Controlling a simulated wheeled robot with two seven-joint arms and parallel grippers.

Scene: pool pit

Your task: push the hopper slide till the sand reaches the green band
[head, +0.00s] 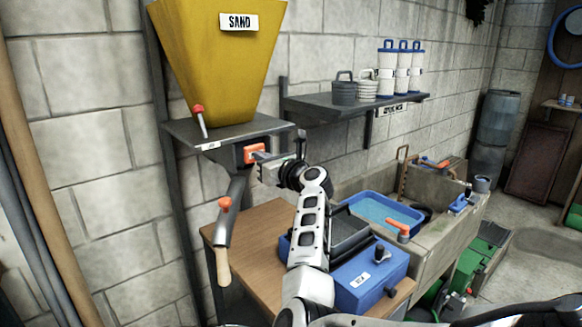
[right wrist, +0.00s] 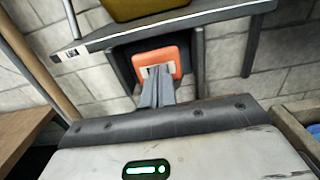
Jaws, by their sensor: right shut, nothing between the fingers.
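The yellow hopper (head: 222,60) labelled SAND stands on a dark metal shelf at the upper left. The hopper slide (head: 254,152) is an orange block in a dark housing under that shelf. It also shows in the right wrist view (right wrist: 158,58), with a pale patch at its middle. My right gripper (head: 262,160) is shut and empty, its fingertips at the front face of the slide. In the right wrist view, the fingertips (right wrist: 156,74) overlap the pale patch; I cannot tell if they touch. No sand and no green band show. My left gripper is not in view.
A spout pipe with an orange knob (head: 224,204) hangs below the hopper. A wooden table (head: 252,228) carries a dark tray and a blue box (head: 370,278). A blue basin (head: 384,212) sits in the sink at right. A wall shelf (head: 340,108) holds several containers.

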